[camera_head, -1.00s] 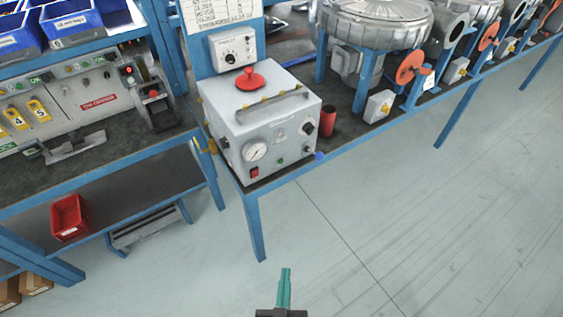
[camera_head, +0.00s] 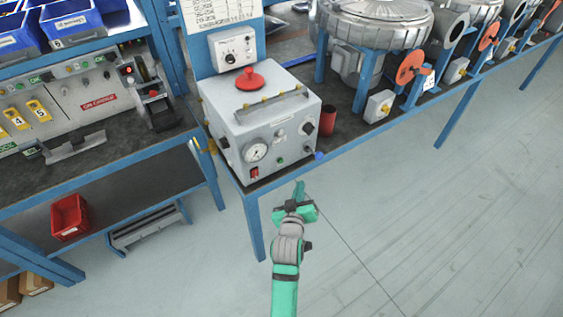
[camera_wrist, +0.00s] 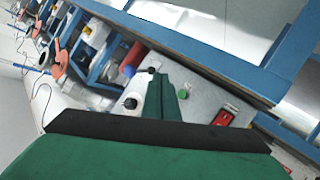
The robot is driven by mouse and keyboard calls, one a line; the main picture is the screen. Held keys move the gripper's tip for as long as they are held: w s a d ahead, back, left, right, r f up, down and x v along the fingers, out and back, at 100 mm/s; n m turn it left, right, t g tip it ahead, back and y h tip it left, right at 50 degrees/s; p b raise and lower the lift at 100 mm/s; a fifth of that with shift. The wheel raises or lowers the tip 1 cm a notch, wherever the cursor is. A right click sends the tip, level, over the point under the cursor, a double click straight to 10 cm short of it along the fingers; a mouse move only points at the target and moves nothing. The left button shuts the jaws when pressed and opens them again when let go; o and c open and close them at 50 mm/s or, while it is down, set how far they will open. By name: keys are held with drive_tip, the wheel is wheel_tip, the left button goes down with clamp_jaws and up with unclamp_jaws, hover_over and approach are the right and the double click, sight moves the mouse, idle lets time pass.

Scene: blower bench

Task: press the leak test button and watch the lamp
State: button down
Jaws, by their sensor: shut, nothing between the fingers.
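I cannot tell which part is the leak test button or the lamp. My gripper (camera_head: 299,187) is shut and empty, in front of and below the box, apart from it. In the wrist view its green fingers (camera_wrist: 158,82) overlap part of the panel; the red switch (camera_wrist: 223,117) shows to their right.
A red cup (camera_head: 327,121) stands beside the box. A blue bench leg (camera_head: 254,225) is left of my arm. Blower units (camera_head: 378,22) with orange discs stand along the bench to the right. A red bin (camera_head: 69,217) sits on the lower left shelf. The floor at right is clear.

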idle(0.3)
drive_tip(key=w+a, duration=0.5)
drive_tip(key=w, duration=0.2)
idle(0.4)
drive_tip(key=shift+w+a, duration=0.15)
idle(1.9)
drive_tip(key=shift+w+a, duration=0.2)
drive_tip(key=shift+w, duration=0.05)
drive_tip(key=shift+w+a, duration=0.2)
drive_tip(key=shift+w, duration=0.1)
idle(0.8)
drive_tip(key=shift+s+d, duration=0.1)
drive_tip(key=shift+s, duration=0.05)
drive_tip(key=shift+s+d, duration=0.35)
drive_tip(key=shift+s, duration=0.15)
idle(0.3)
drive_tip(key=shift+s+d, duration=0.75)
drive_tip(key=shift+s, duration=0.3)
drive_tip(key=shift+s+d, duration=0.7)
drive_tip(key=shift+s, duration=0.3)
